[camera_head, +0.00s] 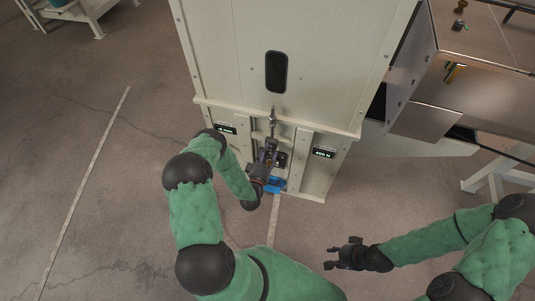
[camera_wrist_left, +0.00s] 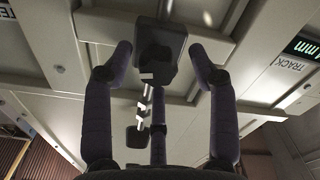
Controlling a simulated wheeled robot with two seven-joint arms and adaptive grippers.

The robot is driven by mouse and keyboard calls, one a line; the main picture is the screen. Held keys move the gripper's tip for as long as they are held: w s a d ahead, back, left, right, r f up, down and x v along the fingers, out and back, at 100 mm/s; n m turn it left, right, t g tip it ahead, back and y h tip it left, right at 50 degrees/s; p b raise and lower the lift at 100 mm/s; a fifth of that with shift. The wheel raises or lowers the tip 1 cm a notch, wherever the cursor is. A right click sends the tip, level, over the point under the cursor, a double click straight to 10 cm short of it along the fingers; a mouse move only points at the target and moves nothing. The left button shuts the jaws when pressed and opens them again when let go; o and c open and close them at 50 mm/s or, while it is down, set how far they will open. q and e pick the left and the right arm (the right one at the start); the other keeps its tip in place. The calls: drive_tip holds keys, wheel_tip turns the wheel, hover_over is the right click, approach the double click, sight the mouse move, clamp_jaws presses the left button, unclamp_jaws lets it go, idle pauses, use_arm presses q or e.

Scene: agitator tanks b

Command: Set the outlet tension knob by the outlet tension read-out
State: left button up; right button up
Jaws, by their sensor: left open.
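A pale cabinet (camera_head: 235,50) carries a lit read-out (camera_head: 323,152) in newtons, about 400 or 450 N, right of its lower middle. Its label is too small to read, but the unit fits tension. A dark knob-like block (camera_wrist_left: 160,50) sits between the fingertips of my left gripper (camera_wrist_left: 160,62) in the wrist view. The fingers are spread around it, with gaps visible at both sides. In the head view my left gripper (camera_head: 270,150) is at the cabinet's lower middle and partly hides the knob there. My right gripper (camera_head: 335,257) is empty, fingers apart, over the floor.
A millimetre read-out (camera_head: 225,129) is at the cabinet's lower left; it shows with a TRACK label in the wrist view (camera_wrist_left: 304,47). A blue part (camera_head: 273,185) is below my left gripper.

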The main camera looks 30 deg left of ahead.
use_arm(q)
drive_tip(key=shift+w, duration=0.2)
drive_tip(key=c, duration=1.1)
drive_tip(key=shift+a+r, duration=0.1)
drive_tip(key=shift+w+m, duration=0.1)
drive_tip(key=shift+m, duration=0.4)
drive_tip(key=shift+a, duration=0.1)
drive_tip(key=o, duration=1.1)
drive_tip(key=shift+r, duration=0.1)
